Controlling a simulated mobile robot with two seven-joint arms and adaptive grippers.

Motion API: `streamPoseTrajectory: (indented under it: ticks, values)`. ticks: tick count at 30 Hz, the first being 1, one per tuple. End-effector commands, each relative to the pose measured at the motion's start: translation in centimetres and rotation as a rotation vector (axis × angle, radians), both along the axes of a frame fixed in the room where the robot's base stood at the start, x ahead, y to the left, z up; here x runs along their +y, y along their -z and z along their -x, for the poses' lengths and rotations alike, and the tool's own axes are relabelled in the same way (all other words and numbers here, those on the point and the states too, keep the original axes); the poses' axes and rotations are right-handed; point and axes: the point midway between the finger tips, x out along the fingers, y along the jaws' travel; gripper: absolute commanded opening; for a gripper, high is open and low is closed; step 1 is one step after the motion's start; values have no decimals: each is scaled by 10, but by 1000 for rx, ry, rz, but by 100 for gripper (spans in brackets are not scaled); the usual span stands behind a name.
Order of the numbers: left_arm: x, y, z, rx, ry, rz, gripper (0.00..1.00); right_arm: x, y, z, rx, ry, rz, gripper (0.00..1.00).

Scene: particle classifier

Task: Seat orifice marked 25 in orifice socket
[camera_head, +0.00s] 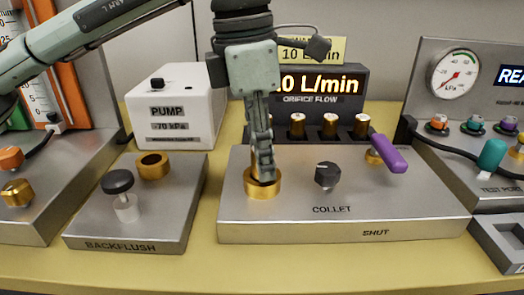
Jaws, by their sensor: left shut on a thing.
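My left gripper (264,172) points straight down at the brass orifice socket (263,187) on the left of the grey collet block (340,222). It is shut on a small piece, presumably the orifice, which the fingers mostly hide. The fingertips are at the socket's mouth. I cannot tell how deep the piece sits, and no marking on it can be read. Several brass-topped orifices, including one at the left (297,125), stand in a row behind the block. My right gripper is not in view.
A dark knob (327,175) and a purple-handled lever (388,153) stand on the block, right of the socket. The backflush block (185,205) and white pump box (172,105) are at left. The flow display (318,86) stands behind, and a gauge panel (455,75) at right.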

Motion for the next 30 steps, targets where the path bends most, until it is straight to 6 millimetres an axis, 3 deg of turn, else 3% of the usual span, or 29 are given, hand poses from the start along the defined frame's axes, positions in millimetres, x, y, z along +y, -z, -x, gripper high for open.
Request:
streamPoseTrajectory:
  ticks: [7, 8, 12, 24, 30]
  values:
    - [0, 3, 0, 0, 0, 1, 0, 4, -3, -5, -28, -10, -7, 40]
    - [0, 2, 0, 0, 0, 0, 30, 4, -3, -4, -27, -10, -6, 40]
    - [0, 2, 0, 0, 0, 0, 47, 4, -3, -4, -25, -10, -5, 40]
    - [0, -2, 0, 0, 0, 0, 47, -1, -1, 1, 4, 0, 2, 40]
    - [4, -37, 0, -4, 0, 2, 47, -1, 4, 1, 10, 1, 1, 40]
